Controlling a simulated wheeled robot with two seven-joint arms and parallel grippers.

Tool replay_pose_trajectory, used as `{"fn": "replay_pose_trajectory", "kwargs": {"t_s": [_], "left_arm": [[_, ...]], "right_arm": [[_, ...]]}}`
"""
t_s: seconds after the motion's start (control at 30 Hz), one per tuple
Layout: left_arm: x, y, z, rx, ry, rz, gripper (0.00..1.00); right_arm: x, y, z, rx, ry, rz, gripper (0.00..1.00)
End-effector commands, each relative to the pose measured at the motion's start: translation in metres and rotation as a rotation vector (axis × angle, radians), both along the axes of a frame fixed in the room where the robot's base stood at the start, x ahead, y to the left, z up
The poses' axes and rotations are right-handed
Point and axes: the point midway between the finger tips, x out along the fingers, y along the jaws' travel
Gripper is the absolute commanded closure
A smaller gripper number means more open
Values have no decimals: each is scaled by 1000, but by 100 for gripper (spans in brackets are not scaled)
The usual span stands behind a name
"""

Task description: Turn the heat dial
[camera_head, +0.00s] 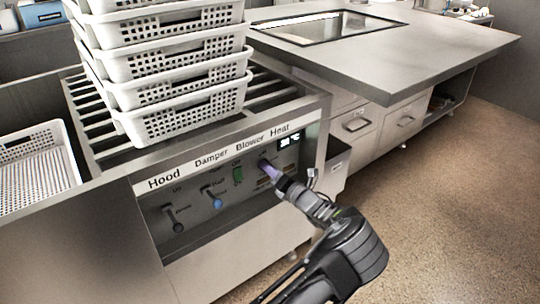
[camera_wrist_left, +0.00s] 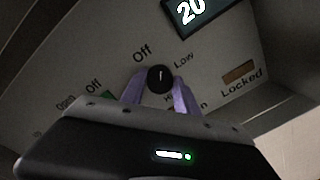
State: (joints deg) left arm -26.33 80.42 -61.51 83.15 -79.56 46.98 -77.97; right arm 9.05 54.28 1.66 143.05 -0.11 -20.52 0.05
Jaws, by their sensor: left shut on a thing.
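The heat dial (camera_wrist_left: 160,79) is a small round black knob with a white mark on it, set in the grey control panel. The words "Off" and "Low" stand around it on the panel. My left gripper (camera_wrist_left: 160,94) has its two purple fingers on either side of the dial, shut on it. In the head view my left gripper (camera_head: 268,168) reaches the right part of the panel under the label "Heat" and hides the dial there. A small display (camera_wrist_left: 195,12) above the dial reads 20. My right gripper is in neither view.
The control panel (camera_head: 240,206) also carries a Hood lever (camera_head: 172,214), a blue-tipped Damper lever (camera_head: 213,197) and a green Blower switch (camera_head: 238,175). Stacked white perforated baskets (camera_head: 182,92) stand on slats above. Another basket (camera_head: 40,170) is at left. Open floor (camera_head: 450,210) lies at right.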

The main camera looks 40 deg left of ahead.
Motion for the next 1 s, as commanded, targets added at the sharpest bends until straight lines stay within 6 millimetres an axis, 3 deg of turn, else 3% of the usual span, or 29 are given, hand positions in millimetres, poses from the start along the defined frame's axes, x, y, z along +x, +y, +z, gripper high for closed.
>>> {"fn": "replay_pose_trajectory", "kwargs": {"t_s": [0.03, 0.1, 0.4, 1.0], "left_arm": [[0, 0, 6, 11, 45, 0, 100], [0, 0, 5, 30, 108, 0, 100], [1, 0, 2, 113, 379, -1, 100], [2, 0, -2, 248, 825, -1, 100]], "right_arm": [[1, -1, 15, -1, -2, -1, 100], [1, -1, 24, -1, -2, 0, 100], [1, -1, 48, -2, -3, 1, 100], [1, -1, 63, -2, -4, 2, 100]]}}
